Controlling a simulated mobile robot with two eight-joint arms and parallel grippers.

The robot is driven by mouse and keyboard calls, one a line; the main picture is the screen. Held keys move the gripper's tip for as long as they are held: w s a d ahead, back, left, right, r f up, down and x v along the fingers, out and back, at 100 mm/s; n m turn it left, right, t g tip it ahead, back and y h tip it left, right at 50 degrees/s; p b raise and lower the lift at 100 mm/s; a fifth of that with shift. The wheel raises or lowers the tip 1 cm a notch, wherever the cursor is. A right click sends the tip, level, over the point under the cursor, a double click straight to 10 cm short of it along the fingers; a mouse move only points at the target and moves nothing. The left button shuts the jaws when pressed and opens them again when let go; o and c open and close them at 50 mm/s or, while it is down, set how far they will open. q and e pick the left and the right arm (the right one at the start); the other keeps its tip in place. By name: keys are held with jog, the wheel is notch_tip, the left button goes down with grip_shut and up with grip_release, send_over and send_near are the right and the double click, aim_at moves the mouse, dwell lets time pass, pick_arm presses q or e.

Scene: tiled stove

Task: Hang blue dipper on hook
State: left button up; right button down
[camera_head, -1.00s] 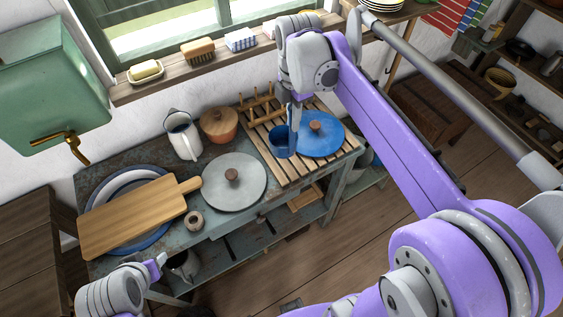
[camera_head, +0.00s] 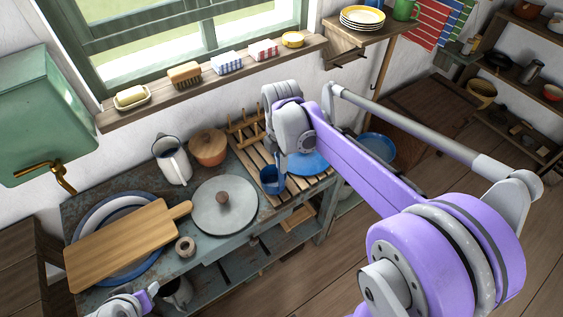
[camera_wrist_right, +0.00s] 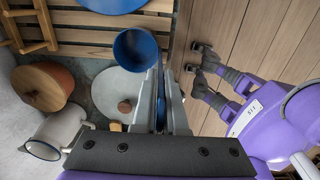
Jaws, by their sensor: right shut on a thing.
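The blue dipper has a blue cup (camera_head: 272,180) and an upright handle. My right gripper (camera_head: 281,157) is shut on the handle, and the cup hangs below it, over the front of the slatted rack. In the right wrist view the dipper's cup (camera_wrist_right: 135,49) shows from above beside my right gripper's fingers (camera_wrist_right: 161,80). Small dark hook-like pieces (camera_head: 346,57) show below the wall shelf at the upper right, apart from the dipper; their shape is unclear. My left gripper (camera_head: 150,290) is at the lower left edge, its opening unclear.
The slatted rack (camera_head: 247,158) bears a blue lid (camera_head: 308,164), partly hidden by my right wrist. A grey lid (camera_head: 225,220), wooden pot (camera_head: 208,147), white jug (camera_head: 172,165) and cutting board (camera_head: 120,248) crowd the table. The wall shelf (camera_head: 385,23) bears stacked plates (camera_head: 362,18).

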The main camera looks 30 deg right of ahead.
jog(key=shift+f, duration=0.2)
jog(key=c, duration=1)
grip_release()
jog(key=shift+r, duration=0.1)
jog(key=shift+o, duration=0.2)
notch_tip(320, 180, up, 11)
jog(key=shift+s+a, duration=0.25)
jog(key=shift+a, duration=0.05)
